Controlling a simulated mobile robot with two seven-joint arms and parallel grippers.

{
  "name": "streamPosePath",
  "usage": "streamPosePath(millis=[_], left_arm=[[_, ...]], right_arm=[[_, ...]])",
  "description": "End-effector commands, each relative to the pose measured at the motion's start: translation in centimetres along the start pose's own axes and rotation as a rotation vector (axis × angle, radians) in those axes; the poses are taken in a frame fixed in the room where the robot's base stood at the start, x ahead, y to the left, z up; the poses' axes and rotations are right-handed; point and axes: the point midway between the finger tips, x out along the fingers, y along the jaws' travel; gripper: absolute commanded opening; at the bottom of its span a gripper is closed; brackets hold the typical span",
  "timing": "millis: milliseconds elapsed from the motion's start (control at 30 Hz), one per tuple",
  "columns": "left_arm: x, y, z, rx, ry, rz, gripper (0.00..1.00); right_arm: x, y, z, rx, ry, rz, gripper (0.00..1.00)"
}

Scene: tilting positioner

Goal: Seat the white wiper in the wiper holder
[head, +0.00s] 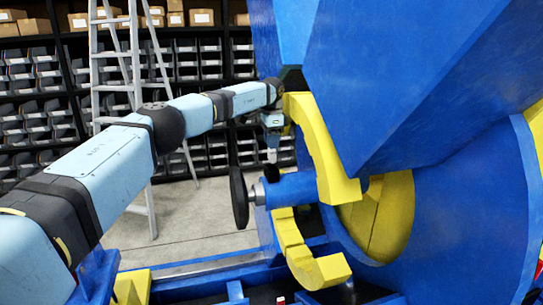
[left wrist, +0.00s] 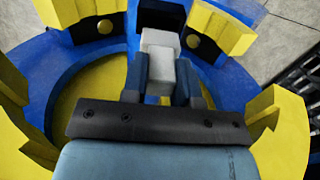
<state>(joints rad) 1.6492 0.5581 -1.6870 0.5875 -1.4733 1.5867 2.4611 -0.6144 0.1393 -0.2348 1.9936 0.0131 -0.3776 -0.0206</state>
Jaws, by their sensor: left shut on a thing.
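My left gripper (head: 271,142) hangs at the end of my arm in the head view, beside the yellow curved jaws of the blue positioner. In the left wrist view my left gripper (left wrist: 161,88) is shut on the white wiper (left wrist: 160,68), a pale block between its two blue-grey fingers. In the head view only a small pale tip of the wiper (head: 271,156) shows below the fingers. It is above the blue shaft (head: 292,189). A dark block (left wrist: 160,16) lies beyond the wiper in the wrist view. I cannot tell whether it is the wiper holder. My right gripper is not in view.
The big blue positioner (head: 430,90) fills the right side, with yellow jaws (head: 322,150) close to my left gripper. A black handwheel (head: 239,198) sticks out on the shaft's left. A ladder (head: 136,60) and shelves with bins stand behind. Bare floor (head: 195,215) shows at left.

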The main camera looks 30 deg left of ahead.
Motion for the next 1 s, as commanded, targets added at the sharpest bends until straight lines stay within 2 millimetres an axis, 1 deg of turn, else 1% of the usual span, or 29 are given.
streamPosePath(millis=[100, 267, 400, 500, 867, 900, 967, 1000], left_arm=[[1.2, 0.0, 0.0, 0.0, 0.001, 0.0, 0.03], [2.3, 0.0, 0.0, 0.0, 0.0, 0.001, 0.03], [4.4, 0.0, 0.0, 0.0, -0.001, 0.002, 0.03], [5.6, 0.0, 0.0, 0.0, 0.001, 0.001, 0.03], [6.0, 0.0, 0.0, 0.001, 0.001, 0.0, 0.03], [6.1, 0.0, 0.0, 0.001, 0.001, 0.0, 0.29], [6.1, 0.0, 0.0, 0.001, 0.001, 0.0, 0.43], [6.1, 0.0, 0.0, 0.001, 0.001, 0.0, 0.52]], right_arm=[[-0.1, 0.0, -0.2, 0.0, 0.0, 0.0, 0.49], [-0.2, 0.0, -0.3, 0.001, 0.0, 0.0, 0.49], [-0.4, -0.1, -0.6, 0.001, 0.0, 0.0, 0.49], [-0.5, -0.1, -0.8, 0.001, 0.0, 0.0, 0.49], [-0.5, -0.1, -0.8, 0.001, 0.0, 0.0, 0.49], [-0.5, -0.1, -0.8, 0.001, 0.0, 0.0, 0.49], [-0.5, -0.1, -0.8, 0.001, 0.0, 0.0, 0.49], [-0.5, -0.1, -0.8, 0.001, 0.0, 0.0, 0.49]])
